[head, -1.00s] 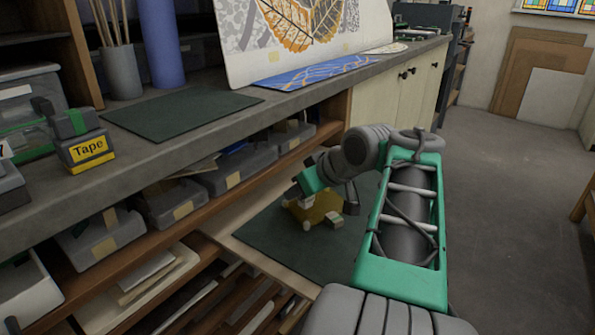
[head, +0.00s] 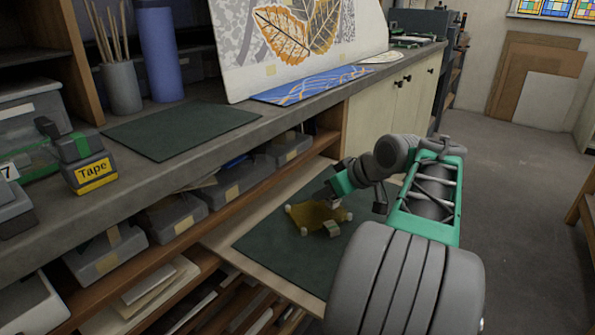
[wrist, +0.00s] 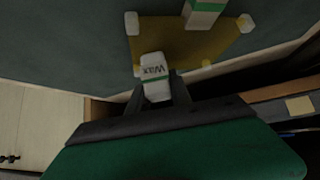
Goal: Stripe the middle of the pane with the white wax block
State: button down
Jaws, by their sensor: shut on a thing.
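The pane (head: 312,218) is a small amber sheet lying flat on a dark green mat (head: 275,248), with white pieces at its corners. It also shows in the wrist view (wrist: 175,42). My gripper (head: 336,194) is over the far edge of the pane in the head view. In the wrist view my gripper (wrist: 159,93) is shut on a white block (wrist: 154,70) lettered "Wax". The block's end overlaps the pane's edge in that view; I cannot tell whether it touches. No white stripe is clear on the pane.
A second block (head: 332,229), pale with a green band, is at the pane's near edge; it also shows in the wrist view (wrist: 205,12). The mat lies on a pulled-out board (head: 222,236) below the bench (head: 200,150). Grey bins (head: 175,215) line the shelf beside it.

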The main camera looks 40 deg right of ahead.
jog(key=shift+d+r, duration=0.1)
jog(key=shift+d, duration=0.6)
jog(key=shift+a, duration=0.1)
jog(key=shift+a+f+b, duration=0.2)
jog(key=shift+a+b, duration=0.15)
jog(key=shift+a, duration=0.35)
jog(key=shift+a+f+b, duration=0.15)
jog(key=shift+a+b, duration=0.15)
jog(key=shift+a, duration=0.4)
jog(key=shift+w+a+b, duration=0.15)
jog(key=shift+a+b, duration=1)
jog(key=shift+a, duration=2.25)
notch_tip(320, 180, up, 8)
jog(key=p, duration=0.7)
jog(key=shift+r, duration=0.15)
jog(key=shift+a, duration=0.1)
jog(key=b, duration=0.4)
send_over(289, 209)
jog(key=shift+s+d+f, duration=0.15)
jog(key=shift+f, duration=0.9)
jog(key=shift+s+d+f, duration=0.1)
jog(key=shift+s+f, duration=0.05)
jog(key=shift+f, duration=0.85)
jog(key=shift+s+d+f, duration=0.15)
jog(key=shift+f, duration=0.9)
